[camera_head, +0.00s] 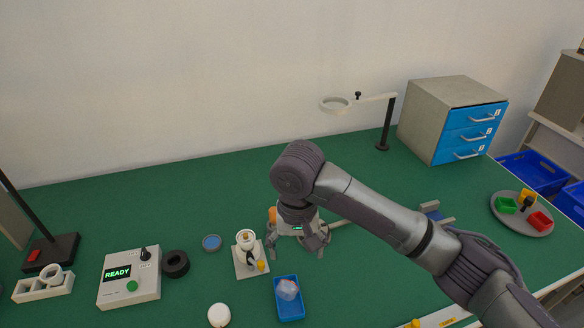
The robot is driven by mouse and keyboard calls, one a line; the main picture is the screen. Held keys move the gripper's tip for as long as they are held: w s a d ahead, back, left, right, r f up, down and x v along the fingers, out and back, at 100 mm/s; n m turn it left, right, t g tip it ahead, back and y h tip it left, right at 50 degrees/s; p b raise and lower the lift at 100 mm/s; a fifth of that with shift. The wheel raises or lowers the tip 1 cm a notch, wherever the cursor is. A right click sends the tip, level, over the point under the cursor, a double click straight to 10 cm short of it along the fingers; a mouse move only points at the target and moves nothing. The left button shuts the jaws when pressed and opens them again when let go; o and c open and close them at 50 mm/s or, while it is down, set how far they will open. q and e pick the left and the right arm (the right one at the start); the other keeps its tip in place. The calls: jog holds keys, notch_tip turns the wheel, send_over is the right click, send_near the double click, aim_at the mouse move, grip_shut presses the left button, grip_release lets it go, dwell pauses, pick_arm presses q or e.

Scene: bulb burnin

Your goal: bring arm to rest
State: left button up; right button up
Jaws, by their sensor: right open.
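My right arm reaches in from the lower right over the green table (120,205). My right gripper (310,252) points down with its fingers apart and nothing seen between them. It is above the table, behind the blue tray (291,313) and to the right of the white socket stand (247,264). A clear, pale bulb-like thing (288,289) lies in the blue tray. An orange thing (272,214) is partly hidden behind the gripper. My left gripper is not in view.
A control box (130,278) reading READY stands at left, beside a black ring (175,264). A ring stand (384,125) and blue-drawer cabinet (440,108) stand at the back right. A round tray (521,226) with small coloured bins is at far right. The back left table is clear.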

jog(key=s+a+f+n+y, duration=0.2)
jog(key=s+f+y, duration=0.1)
jog(key=s+f, duration=0.3)
jog(key=s+d+f+t, duration=0.1)
jog(key=s+d+f, duration=0.1)
jog(key=d, duration=0.2)
jog(key=s+d+f+t, duration=0.1)
jog(key=s+d+f, duration=0.1)
jog(key=s+d, duration=0.1)
jog(key=s+d+f+t, duration=0.1)
jog(key=s+d+f, duration=0.2)
jog(key=d, duration=0.2)
jog(key=shift+s+m+y, duration=0.25)
jog(key=shift+m+y, duration=0.05)
jog(key=s+d+f+h, duration=0.1)
jog(key=s+d+h, duration=0.3)
jog(key=s+d, duration=0.5)
notch_tip(320, 180, down, 27)
jog(key=d, duration=0.2)
jog(key=s+d+f+g, duration=0.2)
jog(key=s+f, duration=1.3)
jog(key=s, duration=0.1)
jog(key=shift+d+f, duration=0.25)
jog(key=shift+f, duration=0.05)
